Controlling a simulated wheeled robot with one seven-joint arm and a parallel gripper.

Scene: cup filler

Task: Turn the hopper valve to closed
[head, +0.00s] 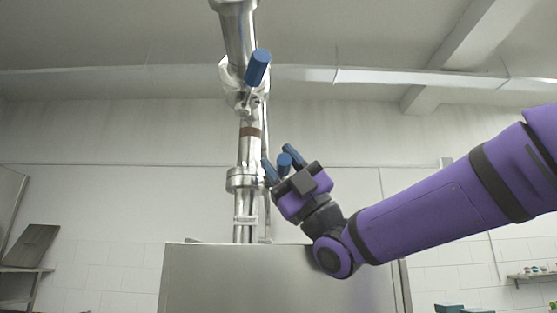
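A steel pipe column rises from a metal housing. Its upper valve has a thick blue handle (257,68) that tilts up and to the right. No marking shows which valve is the hopper's.
The metal housing (230,280) stands below the pipe and my gripper. A pipe flange (243,179) is close to the left finger. Shelves stand at the far left (25,268) and far right (535,276). The space right of the upper pipe is clear.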

